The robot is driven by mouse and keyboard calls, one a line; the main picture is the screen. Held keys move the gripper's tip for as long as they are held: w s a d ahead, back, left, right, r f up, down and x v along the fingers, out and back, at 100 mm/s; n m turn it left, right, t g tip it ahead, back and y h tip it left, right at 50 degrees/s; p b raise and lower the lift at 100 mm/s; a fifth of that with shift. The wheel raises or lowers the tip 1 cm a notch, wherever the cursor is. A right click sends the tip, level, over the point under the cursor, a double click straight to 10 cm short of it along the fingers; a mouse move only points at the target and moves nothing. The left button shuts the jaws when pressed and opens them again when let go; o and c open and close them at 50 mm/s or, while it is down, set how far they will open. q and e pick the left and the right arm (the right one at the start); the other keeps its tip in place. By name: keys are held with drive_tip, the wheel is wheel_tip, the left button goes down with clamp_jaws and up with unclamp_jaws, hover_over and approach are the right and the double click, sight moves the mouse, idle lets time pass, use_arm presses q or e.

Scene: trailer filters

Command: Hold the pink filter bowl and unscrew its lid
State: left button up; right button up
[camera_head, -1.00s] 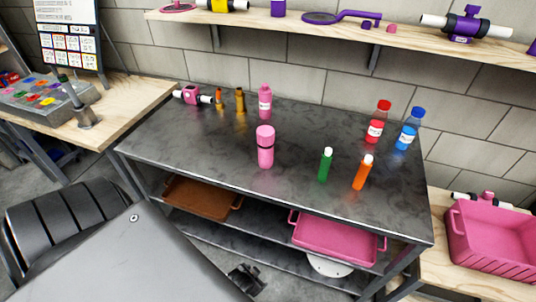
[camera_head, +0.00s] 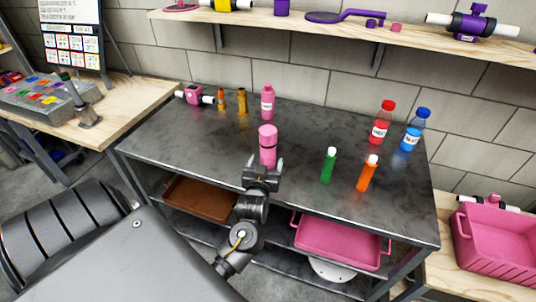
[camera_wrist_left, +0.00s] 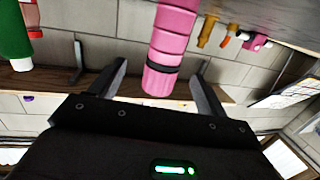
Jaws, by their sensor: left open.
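The pink filter bowl (camera_head: 267,152) stands upright on the dark metal table, with a pink lid (camera_head: 267,131) above a dark band. My left gripper (camera_head: 265,166) is open at the table's front side, just in front of the bowl, fingers pointing toward it. In the left wrist view the picture is upside down; the bowl (camera_wrist_left: 174,35) shows between the two spread fingers, with gaps on both sides, its lid (camera_wrist_left: 160,82) lowest. I cannot tell whether the bowl is within finger depth. My right gripper is not in view.
A pink bottle (camera_head: 267,101) stands behind the bowl. A green bottle (camera_head: 328,166) and an orange one (camera_head: 367,174) stand to its right; red (camera_head: 381,125) and blue (camera_head: 414,132) bottles stand farther back. The table (camera_head: 185,143) is clear left of the bowl.

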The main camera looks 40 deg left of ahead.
sight(268, 148)
use_arm(q)
drive_tip(key=shift+w+a+r+y, duration=0.35)
drive_tip(key=shift+w+a+y, duration=0.05)
drive_tip(key=shift+w+a, duration=0.1)
drive_tip(key=x, duration=0.3)
drive_tip(key=shift+w+a+p, duration=0.2)
drive_tip(key=shift+w+p, duration=0.1)
drive_tip(key=shift+p, duration=0.05)
drive_tip(key=shift+w+a+f, duration=0.1)
drive_tip(key=shift+w+a, duration=0.15)
drive_tip(key=shift+w, duration=0.2)
drive_tip(key=shift+w+a, duration=0.1)
drive_tip(key=x, duration=0.1)
drive_tip(key=p+x, duration=0.1)
drive_tip(key=x, duration=0.3)
drive_tip(key=shift+a+f, duration=0.15)
drive_tip(key=shift+f, duration=0.15)
drive_tip(key=shift+c, duration=0.5)
drive_tip(key=c, duration=1)
